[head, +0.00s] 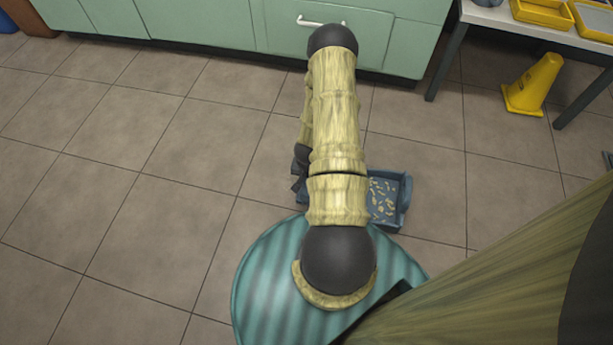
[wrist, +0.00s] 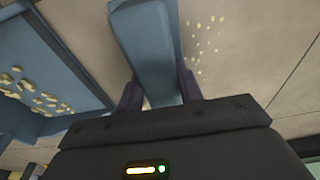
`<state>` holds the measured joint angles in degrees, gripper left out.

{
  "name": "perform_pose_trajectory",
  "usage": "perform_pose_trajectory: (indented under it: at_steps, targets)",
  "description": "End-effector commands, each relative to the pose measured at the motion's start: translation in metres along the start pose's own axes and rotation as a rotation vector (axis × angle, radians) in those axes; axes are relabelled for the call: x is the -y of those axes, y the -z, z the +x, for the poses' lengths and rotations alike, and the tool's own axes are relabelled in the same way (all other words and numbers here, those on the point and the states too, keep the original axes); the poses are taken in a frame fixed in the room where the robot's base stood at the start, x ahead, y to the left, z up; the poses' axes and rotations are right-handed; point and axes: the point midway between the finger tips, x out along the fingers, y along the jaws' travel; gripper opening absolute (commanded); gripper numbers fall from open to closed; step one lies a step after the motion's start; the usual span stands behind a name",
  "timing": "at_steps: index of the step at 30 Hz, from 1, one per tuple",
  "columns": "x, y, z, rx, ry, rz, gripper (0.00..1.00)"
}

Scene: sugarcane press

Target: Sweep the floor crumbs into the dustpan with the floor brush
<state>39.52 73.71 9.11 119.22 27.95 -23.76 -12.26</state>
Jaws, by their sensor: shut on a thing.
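The blue dustpan (head: 404,203) lies on the floor, partly behind my arm, with several yellowish crumbs (head: 382,197) in it. It also shows at the left of the wrist view (wrist: 75,60), with crumbs inside. My gripper (wrist: 160,92) is shut on the blue-grey handle of the floor brush (wrist: 148,45). The brush's bristles are out of sight. Several small floor crumbs (wrist: 203,38) lie on the tiles to the right of the brush in the wrist view, on the side away from the dustpan. In the head view my arm hides most of the brush.
Green cabinets (head: 200,25) stand along the back. The tiled floor (head: 150,130) to the left is clear.

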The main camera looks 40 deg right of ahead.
Motion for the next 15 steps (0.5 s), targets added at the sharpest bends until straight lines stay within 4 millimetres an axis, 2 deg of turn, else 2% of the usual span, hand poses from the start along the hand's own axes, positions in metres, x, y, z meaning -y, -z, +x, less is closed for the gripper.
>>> perform_pose_trajectory:
  at_steps: [7, 15]
  targets:
    - [-0.020, -0.001, 0.001, 0.003, -0.002, 0.002, 0.18]
    - [-0.023, -0.001, 0.003, 0.003, -0.003, 0.001, 0.18]
